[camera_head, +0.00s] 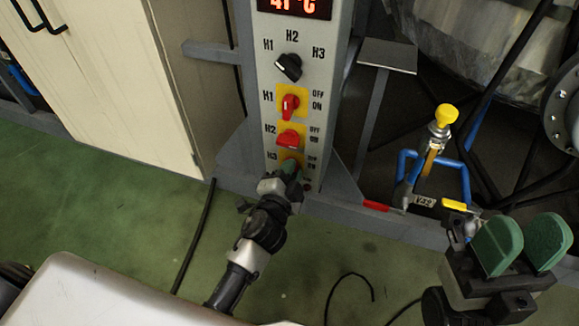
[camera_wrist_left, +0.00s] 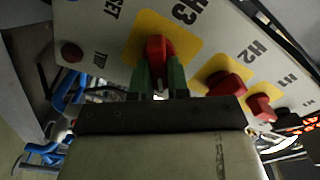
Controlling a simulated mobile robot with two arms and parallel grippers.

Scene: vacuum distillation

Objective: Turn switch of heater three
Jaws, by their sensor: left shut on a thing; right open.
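The H3 heater switch is a red knob (camera_wrist_left: 158,50) on a yellow plate in the left wrist view. My left gripper (camera_wrist_left: 160,80) has its green fingers on both sides of this knob and is shut on it. In the head view my left gripper (camera_head: 288,172) reaches the lowest switch and hides most of it; part of its yellow plate (camera_head: 283,158) shows. The control panel (camera_head: 285,70) is grey and upright. My right gripper (camera_head: 522,245) is open and empty at the lower right, away from the panel.
Above H3 are the red H2 switch (camera_head: 289,138), the red H1 switch (camera_head: 290,102) and a black selector (camera_head: 289,66). A display (camera_head: 295,7) tops the panel. A yellow-topped valve (camera_head: 446,114) and blue piping (camera_head: 462,175) stand to the right. Cables lie on the green floor (camera_head: 130,210).

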